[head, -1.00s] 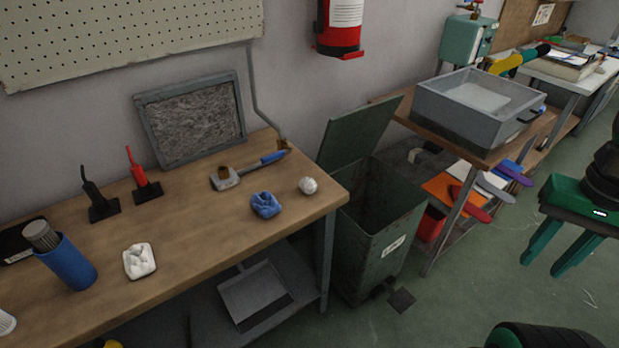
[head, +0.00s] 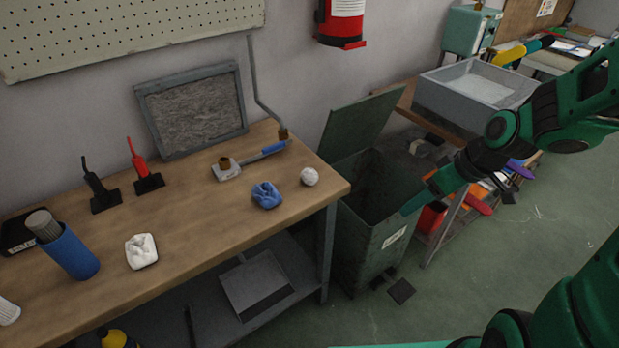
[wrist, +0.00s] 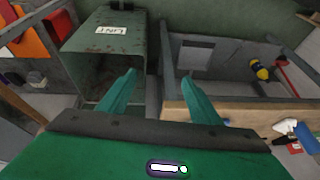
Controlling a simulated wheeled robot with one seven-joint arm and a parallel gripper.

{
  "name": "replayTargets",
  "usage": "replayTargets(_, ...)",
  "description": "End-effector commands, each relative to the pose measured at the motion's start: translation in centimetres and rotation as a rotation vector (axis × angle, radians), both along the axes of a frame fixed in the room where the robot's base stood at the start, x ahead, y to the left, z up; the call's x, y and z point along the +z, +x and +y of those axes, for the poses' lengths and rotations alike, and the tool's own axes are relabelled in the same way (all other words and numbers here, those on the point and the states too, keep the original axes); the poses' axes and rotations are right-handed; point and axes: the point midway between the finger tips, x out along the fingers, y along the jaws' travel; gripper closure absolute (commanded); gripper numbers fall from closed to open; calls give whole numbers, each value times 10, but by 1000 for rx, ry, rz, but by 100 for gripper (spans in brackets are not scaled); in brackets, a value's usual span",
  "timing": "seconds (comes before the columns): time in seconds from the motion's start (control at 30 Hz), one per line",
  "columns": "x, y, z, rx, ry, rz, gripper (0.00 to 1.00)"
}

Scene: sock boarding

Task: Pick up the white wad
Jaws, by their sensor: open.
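Two white lumps lie on the wooden workbench (head: 205,222) in the head view. One is a crumpled, flattish white wad (head: 141,251) at the front left, by the blue canister. The other is a rounder white ball (head: 310,176) near the right end. A blue crumpled wad (head: 266,195) lies left of the ball. My gripper (head: 415,200) is over the open bin, right of the bench and apart from both lumps. In the wrist view my gripper (wrist: 158,80) has its two green fingers spread with nothing between them.
The green bin (head: 370,235) stands open against the bench's right end, lid up. A blue canister (head: 67,255), black and red tools (head: 146,178), a blue-handled tool (head: 250,160) and a framed grey panel (head: 195,108) are on the bench. Its middle front is clear.

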Motion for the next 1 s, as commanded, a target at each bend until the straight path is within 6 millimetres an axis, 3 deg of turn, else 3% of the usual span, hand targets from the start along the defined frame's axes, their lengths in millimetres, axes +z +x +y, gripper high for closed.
replayTargets(0.03,-9,12,21,73,40,-37,42)
replayTargets(0.2,-19,49,93,273,188,-222,42)
replayTargets(0.4,-10,79,153,368,337,-425,42)
replayTargets(0.67,1,96,181,380,411,-545,42)
replayTargets(1.0,-19,119,215,381,412,-551,42)
